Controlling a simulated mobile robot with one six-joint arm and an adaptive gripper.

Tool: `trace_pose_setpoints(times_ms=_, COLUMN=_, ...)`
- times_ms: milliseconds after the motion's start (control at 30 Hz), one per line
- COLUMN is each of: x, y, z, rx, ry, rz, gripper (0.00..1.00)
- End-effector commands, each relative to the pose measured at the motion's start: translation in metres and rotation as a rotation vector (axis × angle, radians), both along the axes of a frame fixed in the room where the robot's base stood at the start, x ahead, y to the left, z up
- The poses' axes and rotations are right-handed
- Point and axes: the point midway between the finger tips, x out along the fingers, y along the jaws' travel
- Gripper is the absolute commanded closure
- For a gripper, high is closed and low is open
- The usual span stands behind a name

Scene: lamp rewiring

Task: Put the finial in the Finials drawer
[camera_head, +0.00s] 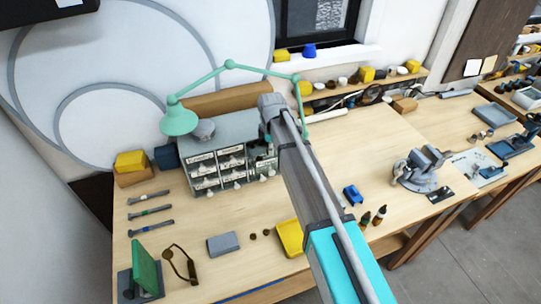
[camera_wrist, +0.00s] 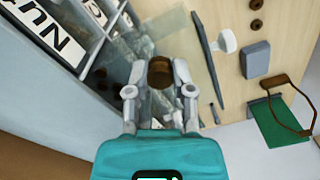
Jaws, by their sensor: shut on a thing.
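My gripper (camera_wrist: 159,90) is shut on a small brown round piece, the finial (camera_wrist: 160,72), held between its two fingertips. In the head view my arm (camera_head: 305,180) reaches to the right end of the grey drawer cabinet (camera_head: 240,126) and hides the gripper and the finial. The cabinet has several labelled small drawers (camera_head: 205,168) with pale knobs; the labels are too small to read there. In the wrist view a drawer label starting "Nu" (camera_wrist: 45,30) is close on the left. I cannot tell which drawer is the Finials one.
A green lamp (camera_head: 180,118) arches over the cabinet. A grey box (camera_head: 223,244), two small brown pieces (camera_head: 259,234) and a yellow tray (camera_head: 289,238) lie in front on the bench. A vise (camera_head: 420,168) stands to the right. Bench at front left holds several tools.

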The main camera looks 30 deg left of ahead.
Motion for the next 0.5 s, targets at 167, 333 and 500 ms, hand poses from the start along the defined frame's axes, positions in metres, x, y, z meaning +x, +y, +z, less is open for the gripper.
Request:
trace_pose_setpoints(times_ms=167, x=0.001, y=0.001, z=-0.003, rx=0.000, ry=0.000, rz=0.000, gripper=1.00)
trace_pose_setpoints(times_ms=333, x=0.007, y=0.007, z=-0.014, rx=0.000, ry=0.000, rz=0.000, gripper=1.00)
trace_pose_setpoints(times_ms=500, x=0.006, y=0.005, z=-0.029, rx=0.000, ry=0.000, rz=0.000, gripper=1.00)
